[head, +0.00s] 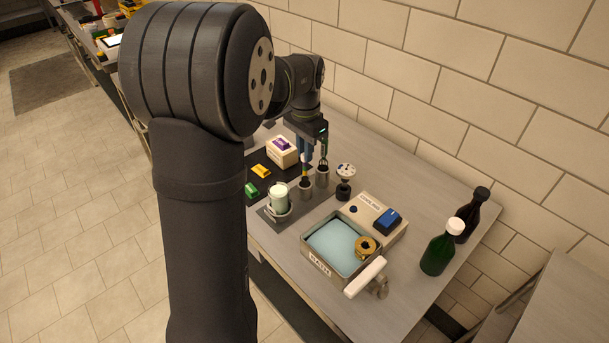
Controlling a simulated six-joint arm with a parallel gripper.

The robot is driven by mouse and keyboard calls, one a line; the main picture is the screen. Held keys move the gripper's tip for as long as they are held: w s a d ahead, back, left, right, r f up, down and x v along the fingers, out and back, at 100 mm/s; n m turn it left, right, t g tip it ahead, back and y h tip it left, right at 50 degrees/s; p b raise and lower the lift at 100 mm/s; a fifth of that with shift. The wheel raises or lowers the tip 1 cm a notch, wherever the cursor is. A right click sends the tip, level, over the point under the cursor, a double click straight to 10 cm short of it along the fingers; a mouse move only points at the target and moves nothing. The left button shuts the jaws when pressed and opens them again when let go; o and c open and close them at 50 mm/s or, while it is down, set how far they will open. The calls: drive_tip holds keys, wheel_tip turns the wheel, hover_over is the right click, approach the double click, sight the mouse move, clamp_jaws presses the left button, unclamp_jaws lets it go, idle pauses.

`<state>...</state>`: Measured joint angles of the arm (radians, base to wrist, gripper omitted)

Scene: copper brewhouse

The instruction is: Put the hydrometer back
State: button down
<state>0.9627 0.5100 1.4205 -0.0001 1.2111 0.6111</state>
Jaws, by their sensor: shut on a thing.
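My gripper (305,150) hangs fingers down over the dark mat at the back of the bench, above two small metal cups. It is shut on a slim upright thing (304,174) with a yellow band, which looks like the hydrometer. Its lower end is at the mouth of the front metal cup (305,188); I cannot tell whether it is inside. The second metal cup (322,178) stands just behind to the right, with a dark thin tool (323,160) upright in or above it. My fingers hide the upper part of the held thing.
A jar of pale liquid (279,197) stands in a holder at the left. Bottles (441,249) stand right. The wall closes the back.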

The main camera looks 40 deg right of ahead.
sight(305, 175)
drive_tip(key=shift+f, duration=2.65)
drive_tip(key=shift+f, duration=0.15)
drive_tip(key=c, duration=1.4)
unclamp_jaws()
drive_tip(key=shift+c, duration=0.2)
wheel_tip(305, 175, up, 12)
drive_tip(key=shift+r, duration=0.2)
